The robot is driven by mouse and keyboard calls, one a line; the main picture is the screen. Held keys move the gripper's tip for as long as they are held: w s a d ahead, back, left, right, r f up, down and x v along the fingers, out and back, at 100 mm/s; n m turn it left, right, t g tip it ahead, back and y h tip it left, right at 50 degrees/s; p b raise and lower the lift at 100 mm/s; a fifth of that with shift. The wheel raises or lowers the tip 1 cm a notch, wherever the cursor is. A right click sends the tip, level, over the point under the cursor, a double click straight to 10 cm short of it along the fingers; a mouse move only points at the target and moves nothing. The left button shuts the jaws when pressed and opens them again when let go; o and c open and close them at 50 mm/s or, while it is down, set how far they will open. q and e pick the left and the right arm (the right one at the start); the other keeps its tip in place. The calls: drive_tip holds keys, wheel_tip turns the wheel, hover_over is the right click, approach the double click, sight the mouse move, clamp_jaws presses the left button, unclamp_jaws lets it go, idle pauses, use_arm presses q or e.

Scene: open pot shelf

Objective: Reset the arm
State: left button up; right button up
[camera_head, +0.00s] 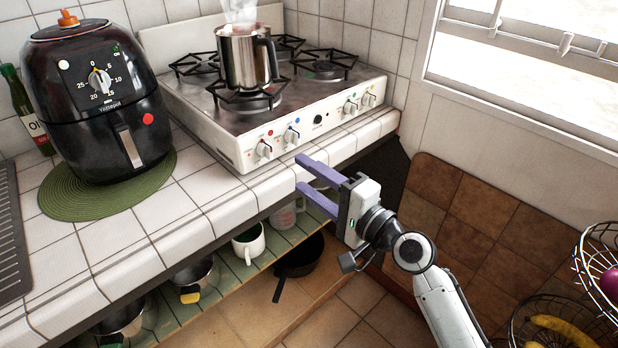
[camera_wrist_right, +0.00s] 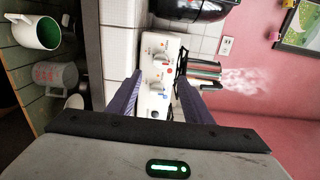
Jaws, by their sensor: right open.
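My right gripper (camera_head: 306,176) is open, its two purple fingers spread apart in front of the counter edge, below the stove's knobs. Nothing is between the fingers. In the right wrist view the open fingers (camera_wrist_right: 168,98) point at the stove's white front panel (camera_wrist_right: 154,70). My right arm comes in from the lower right of the head view. My left gripper is not in view.
A steaming metal pot (camera_head: 243,60) stands on the stove (camera_head: 215,110). A black air fryer (camera_head: 100,100) sits on a green mat (camera_head: 75,203). Under the counter, a shelf holds a white mug (camera_head: 249,243) and pots. Wire fruit baskets (camera_head: 560,305) stand at lower right.

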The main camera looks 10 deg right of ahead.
idle(0.3)
drive_tip(key=s+d+f+n+g+h, duration=0.25)
drive_tip(key=s+f, duration=0.35)
drive_tip(key=f, duration=0.4)
drive_tip(key=s+d+f+n+g+h, duration=0.1)
drive_tip(key=s+d+f+n+h, duration=0.2)
drive_tip(key=s+f, duration=0.6)
drive_tip(key=s+d+f+n+g+h, duration=0.1)
drive_tip(key=s+d+f+n, duration=0.1)
drive_tip(key=s+f, duration=0.4)
drive_tip(key=s+d+f+n+g+h, duration=0.1)
drive_tip(key=s+d+f+n, duration=0.2)
drive_tip(key=s, duration=0.6)
wheel_tip(320, 180, down, 3)
drive_tip(key=shift+f+n+g+h, duration=0.2)
drive_tip(key=shift+n+g+h, duration=0.15)
drive_tip(key=shift+n, duration=0.9)
